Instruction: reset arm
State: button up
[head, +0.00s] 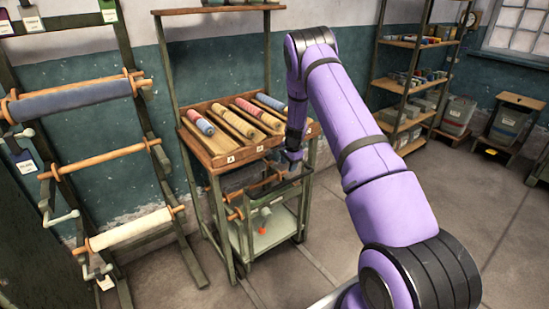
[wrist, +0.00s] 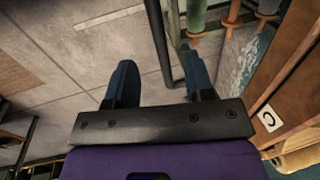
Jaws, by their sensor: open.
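My gripper (wrist: 161,82) shows in the wrist view with its two dark blue fingers spread apart. Nothing is between the fingers; grey floor and a dark rail of the cart show past them. In the head view my gripper (head: 292,158) hangs low at the end of my purple arm, at the front right edge of the wooden rack shelf (head: 222,158). It is above the wheeled cart (head: 262,240). My arm rises from the lower right, bends at the top, and hides part of the shelf's right end. Whether the fingers touch the cart rail cannot be told.
Cloth rolls (head: 240,122) lie in the shelf's sloped slots. A letter plate (wrist: 268,118) shows close on the right in the wrist view. A roller stand (head: 120,160) is at left. Shelving (head: 405,90) and bins (head: 457,115) stand behind. Floor (head: 500,220) at right is clear.

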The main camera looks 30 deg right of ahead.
jog(key=s+a+r+n+t, duration=0.1)
jog(key=s+a+r+n, duration=0.3)
jog(key=r, duration=0.8)
jog(key=s+a+r+n+y, duration=0.1)
jog(key=s+a+r, duration=0.4)
jog(key=r, duration=0.7)
jog(key=s+a+r+n+t, duration=0.1)
jog(key=s+a+r+n, duration=0.2)
jog(key=a+r, duration=0.55)
jog(key=s+a+r+n, duration=0.2)
jog(key=s+r, duration=0.7)
jog(key=r, duration=0.1)
jog(key=s+a+r+n, duration=0.1)
jog(key=s+a+n, duration=0.1)
jog(key=s, duration=1)
jog(key=s+a+r+n+t+h, duration=0.1)
jog(key=s+n, duration=0.4)
jog(key=s, duration=0.8)
jog(key=shift+a+r, duration=0.45)
jog(key=shift+a, duration=0.7)
